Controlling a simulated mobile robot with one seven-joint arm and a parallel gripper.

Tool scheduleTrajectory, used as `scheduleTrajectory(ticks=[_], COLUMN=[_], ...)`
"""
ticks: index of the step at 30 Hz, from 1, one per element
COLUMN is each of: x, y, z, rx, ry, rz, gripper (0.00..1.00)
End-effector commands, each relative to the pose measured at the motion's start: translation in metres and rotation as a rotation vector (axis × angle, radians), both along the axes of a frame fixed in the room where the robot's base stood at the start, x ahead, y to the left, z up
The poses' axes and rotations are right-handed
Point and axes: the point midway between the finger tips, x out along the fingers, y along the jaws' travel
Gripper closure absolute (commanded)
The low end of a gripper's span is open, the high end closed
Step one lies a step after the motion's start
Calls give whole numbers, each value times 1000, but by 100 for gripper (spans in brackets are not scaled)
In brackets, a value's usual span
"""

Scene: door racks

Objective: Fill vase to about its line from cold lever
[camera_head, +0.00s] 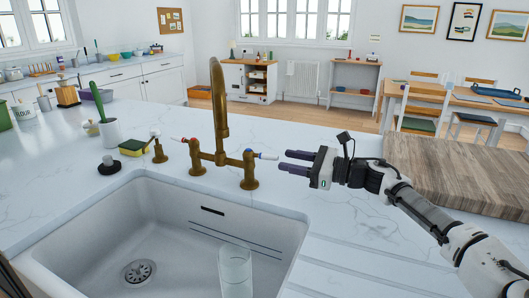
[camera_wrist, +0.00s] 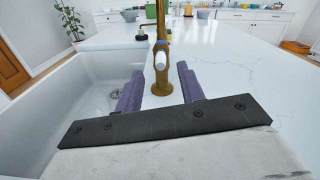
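The vase (camera_head: 235,271) is a clear glass cylinder standing upright in the white sink (camera_head: 165,235), at its front right; I cannot make out a line or water in it. The brass tap (camera_head: 218,110) stands behind the sink, and no stream shows from its spout. Its cold lever (camera_head: 266,156), white with a blue mark, points right; it also shows in the wrist view (camera_wrist: 160,60). The other lever (camera_head: 180,140) has a red mark and points left. My gripper (camera_head: 296,162) is open and empty, just right of the cold lever, its purple fingers pointing at it without visible contact.
A wooden board (camera_head: 460,175) lies on the counter at right, behind my arm. A sponge (camera_head: 132,147), a black stopper (camera_head: 108,165) and a white pot with a green-handled brush (camera_head: 110,132) stand left of the tap.

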Motion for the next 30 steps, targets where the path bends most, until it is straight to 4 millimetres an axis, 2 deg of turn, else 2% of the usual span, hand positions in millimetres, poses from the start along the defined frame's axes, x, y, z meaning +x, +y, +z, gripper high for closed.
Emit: scheduleTrajectory(ticks=[3, 10, 16, 24, 30], x=[9, 24, 29, 29, 29], y=[26, 60, 72, 73, 73], z=[3, 2, 0, 0, 0], rx=[-1, 1, 0, 0, 1], ry=[3, 1, 0, 0, 0], rz=[4, 1, -1, -1, -1], gripper=[61, 61, 61, 61, 86])
